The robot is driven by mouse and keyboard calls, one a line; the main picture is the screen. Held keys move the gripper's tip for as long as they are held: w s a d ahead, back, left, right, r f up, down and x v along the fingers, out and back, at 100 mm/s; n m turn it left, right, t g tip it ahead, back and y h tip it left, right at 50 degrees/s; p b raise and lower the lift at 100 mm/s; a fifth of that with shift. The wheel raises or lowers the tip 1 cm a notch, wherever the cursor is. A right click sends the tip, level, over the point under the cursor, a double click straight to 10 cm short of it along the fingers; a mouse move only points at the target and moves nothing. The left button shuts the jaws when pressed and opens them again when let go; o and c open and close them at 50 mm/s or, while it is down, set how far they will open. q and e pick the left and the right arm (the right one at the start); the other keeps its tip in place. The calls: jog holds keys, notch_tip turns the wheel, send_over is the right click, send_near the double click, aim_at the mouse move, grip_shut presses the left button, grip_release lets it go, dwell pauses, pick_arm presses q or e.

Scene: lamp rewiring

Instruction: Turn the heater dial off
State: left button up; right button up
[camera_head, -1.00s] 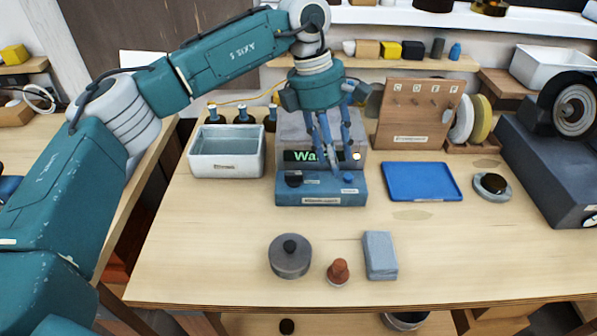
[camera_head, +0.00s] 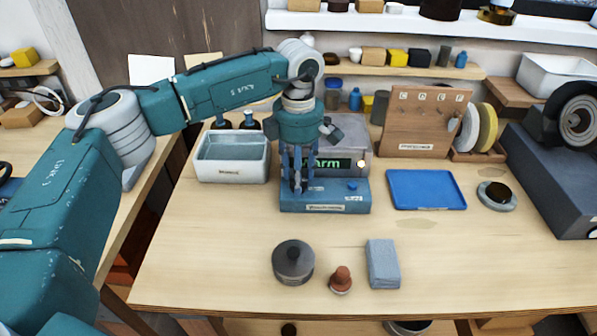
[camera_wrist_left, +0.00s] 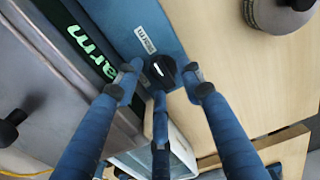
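The heater (camera_head: 335,205) is a blue-fronted box at the back middle of the table. Its dark display (camera_head: 335,163) shows green letters, with "arm" readable and the start hidden behind my gripper. The black dial (camera_wrist_left: 161,71) with a small light mark shows in the left wrist view, beside a label on the blue panel. My left gripper (camera_head: 297,188) points down at the left of the heater front and hides the dial in the head view. Its fingers are apart, with the dial between the tips; I cannot tell whether they touch it. My right gripper is not in view.
A white bin (camera_head: 232,172) stands left of the heater and a blue tray (camera_head: 427,203) lies right. A wooden rack (camera_head: 420,135) stands behind the tray. A round grey pot (camera_head: 293,262), a reddish knob (camera_head: 341,279) and a grey block (camera_head: 383,263) sit in front.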

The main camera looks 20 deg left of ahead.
pick_arm(q)
jog(key=shift+f, duration=0.1)
grip_shut()
jog(key=shift+n, duration=0.3)
jog(key=n+b, duration=0.1)
jog(key=n, duration=0.2)
jog(key=shift+f+b, duration=0.1)
jog(key=shift+b, duration=0.3)
jog(key=n+b, duration=0.1)
jog(key=n, duration=0.4)
jog(key=shift+a+b, duration=0.15)
jog(key=shift+b, duration=0.2)
jog(key=n+b, duration=0.1)
jog(key=n, duration=0.3)
jog(key=shift+s+n, duration=0.15)
jog(key=shift+n, duration=0.25)
jog(key=shift+s+r+n+b, duration=0.15)
jog(key=shift+n+b, duration=0.3)
jog(key=shift+n, duration=1.85)
